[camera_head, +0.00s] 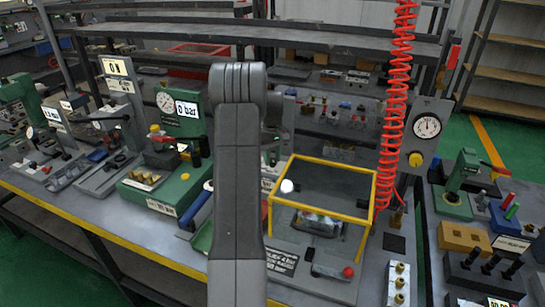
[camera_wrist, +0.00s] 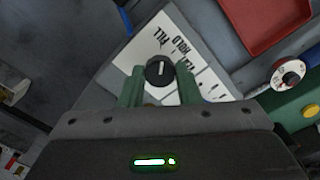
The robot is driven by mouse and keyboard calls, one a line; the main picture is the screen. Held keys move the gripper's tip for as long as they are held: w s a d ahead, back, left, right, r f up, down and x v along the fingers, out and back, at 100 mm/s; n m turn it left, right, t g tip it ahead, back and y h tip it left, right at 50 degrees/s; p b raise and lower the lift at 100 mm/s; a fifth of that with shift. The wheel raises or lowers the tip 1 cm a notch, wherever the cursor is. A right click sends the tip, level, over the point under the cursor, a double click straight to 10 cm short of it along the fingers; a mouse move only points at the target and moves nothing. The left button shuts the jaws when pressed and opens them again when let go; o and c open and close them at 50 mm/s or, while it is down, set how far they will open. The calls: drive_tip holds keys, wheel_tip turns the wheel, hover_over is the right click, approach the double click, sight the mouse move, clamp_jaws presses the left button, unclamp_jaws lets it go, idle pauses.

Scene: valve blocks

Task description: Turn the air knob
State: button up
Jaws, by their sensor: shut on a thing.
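The air knob (camera_wrist: 160,69) is a small black round knob with a short white line. The line stands upright in the wrist view. The knob sits on a white plate (camera_wrist: 205,82) with black lettering; "FILL" and "HOLD" can be read, and the rest is partly covered. My gripper (camera_wrist: 159,82) has its two green fingers on either side of the knob and is shut on it. In the head view my grey arm stands in front, and the knob and the gripper's fingers are hidden behind it.
In the head view, a yellow-framed guard (camera_head: 372,190), a red coiled hose (camera_head: 395,100) and a gauge (camera_head: 427,125) stand to the right.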

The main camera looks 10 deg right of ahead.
sight(272, 159)
drive_tip(key=shift+w+n, duration=0.1)
drive_tip(key=shift+n, duration=0.4)
drive_tip(key=o, duration=1)
drive_tip(key=shift+r, duration=0.1)
wheel_tip(272, 159, up, 14)
drive_tip(key=shift+f+b, duration=0.15)
drive_tip(key=shift+b, duration=0.3)
drive_tip(key=shift+f, duration=0.15)
